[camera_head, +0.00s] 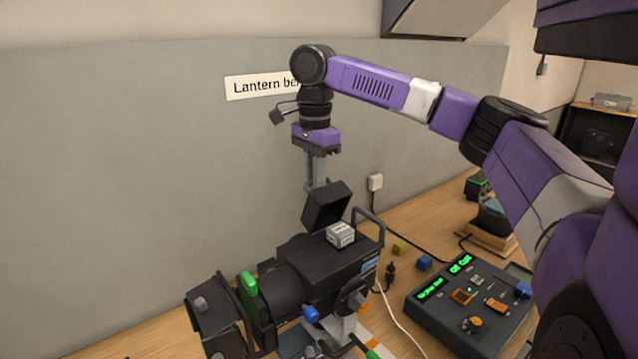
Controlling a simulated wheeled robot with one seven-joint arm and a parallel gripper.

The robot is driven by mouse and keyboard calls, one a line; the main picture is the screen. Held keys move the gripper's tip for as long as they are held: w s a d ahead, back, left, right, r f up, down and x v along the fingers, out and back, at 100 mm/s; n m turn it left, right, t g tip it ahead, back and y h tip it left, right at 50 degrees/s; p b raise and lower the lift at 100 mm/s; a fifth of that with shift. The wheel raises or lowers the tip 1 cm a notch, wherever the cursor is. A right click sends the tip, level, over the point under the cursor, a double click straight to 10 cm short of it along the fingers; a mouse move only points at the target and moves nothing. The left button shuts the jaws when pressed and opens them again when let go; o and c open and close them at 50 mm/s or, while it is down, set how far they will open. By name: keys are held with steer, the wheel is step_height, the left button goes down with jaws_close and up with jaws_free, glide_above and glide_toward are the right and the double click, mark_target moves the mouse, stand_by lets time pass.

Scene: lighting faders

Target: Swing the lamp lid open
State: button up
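The lamp is a black stage lantern (318,272) on the bench, with its front end toward the lower left. A dark square flap that looks like its lid (327,205) stands raised and tilted on top of the housing. A small pale grey block (340,235) shows beside the flap's lower edge. My gripper (317,182) points down from above, and its grey fingers are just behind the flap's upper edge. The fingertips are hidden, so I cannot tell whether they touch the flap or how far apart they are.
A dark fader console (470,303) with green displays stands at the right. A black handle (370,225) rises from the lantern's rear. Small yellow (400,248) and blue (425,262) blocks and cables lie between. The grey wall (120,190) is close behind.

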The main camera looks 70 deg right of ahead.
steer(key=shift+w+d, duration=0.15)
steer(key=shift+w, duration=0.1)
steer(key=shift+w+d+f, duration=0.25)
steer(key=shift+w+d, duration=0.05)
steer(key=shift+w, duration=0.15)
steer(key=shift+w+d+f, duration=0.2)
steer(key=shift+w+d, duration=0.05)
steer(key=shift+w, duration=0.2)
steer(key=o, duration=1.6)
steer(key=shift+f, duration=0.1)
steer(key=shift+c, duration=0.2)
steer(key=shift+s+f, duration=0.1)
steer(key=shift+s, duration=0.05)
steer(key=shift+c, duration=0.5)
